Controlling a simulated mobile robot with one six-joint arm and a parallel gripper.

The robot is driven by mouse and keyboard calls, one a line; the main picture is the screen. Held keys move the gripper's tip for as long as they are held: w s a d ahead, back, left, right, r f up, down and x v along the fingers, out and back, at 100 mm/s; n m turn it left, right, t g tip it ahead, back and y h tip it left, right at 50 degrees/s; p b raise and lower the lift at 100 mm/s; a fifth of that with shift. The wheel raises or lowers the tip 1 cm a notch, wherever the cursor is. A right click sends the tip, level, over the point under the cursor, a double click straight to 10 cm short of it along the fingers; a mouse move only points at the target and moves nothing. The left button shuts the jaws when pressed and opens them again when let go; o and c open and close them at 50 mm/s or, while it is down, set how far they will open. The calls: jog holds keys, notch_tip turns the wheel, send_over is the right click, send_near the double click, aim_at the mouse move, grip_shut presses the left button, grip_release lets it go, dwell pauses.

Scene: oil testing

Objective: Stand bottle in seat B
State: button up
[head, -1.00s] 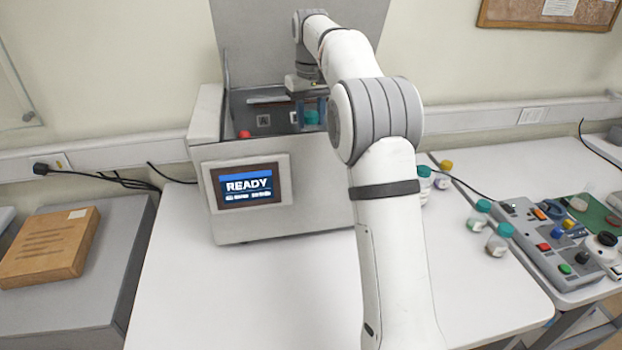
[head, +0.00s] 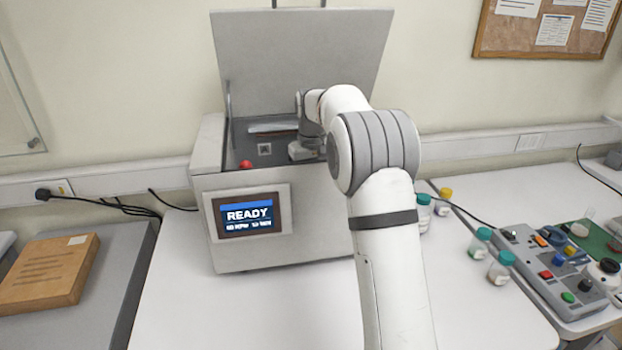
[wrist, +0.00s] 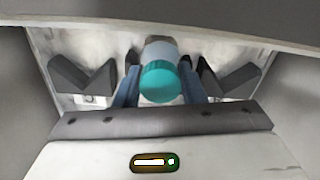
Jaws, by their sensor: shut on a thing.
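The bottle (wrist: 160,55), with a clear body and a teal cap, shows in the wrist view with its cap toward the camera. My gripper (wrist: 160,90) is shut on it, one blue finger on each side. The head view shows the wrist lowered into the open chamber of the grey tester (head: 240,190); the bottle and fingertips are hidden there. Dark V-shaped holders (wrist: 82,78) stand left and right (wrist: 230,80) of the bottle in the wrist view. I cannot tell whether the bottle touches a seat.
The tester's lid (head: 300,50) stands open behind my arm. A red knob (head: 246,164) sits at the chamber's front edge, above a READY screen (head: 248,214). Several capped bottles (head: 480,243) and a control box (head: 550,262) are on the right. The table's front left is clear.

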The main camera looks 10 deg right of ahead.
jog(key=o, duration=1.1)
notch_tip(320, 180, up, 11)
jog(key=shift+m+t, duration=0.3)
jog(key=shift+t, duration=0.2)
jog(key=s+r, duration=0.1)
jog(key=s, duration=0.2)
jog(key=s+r, duration=0.1)
jog(key=s, duration=0.1)
jog(key=s+r, duration=0.1)
jog(key=s, duration=0.2)
jog(key=shift+s+r, duration=0.35)
jog(key=shift+r, duration=0.05)
jog(key=s+f+t, duration=0.1)
jog(key=s+f, duration=0.3)
jog(key=s, duration=0.6)
jog(key=s+f+m, duration=0.1)
jog(key=s+f, duration=0.3)
jog(key=s, duration=0.6)
jog(key=s+f+t, duration=0.1)
jog(key=s+f, duration=0.3)
jog(key=s, duration=0.6)
jog(key=shift+a+f+t, duration=0.15)
jog(key=shift+a+t, duration=0.05)
jog(key=shift+t, duration=0.1)
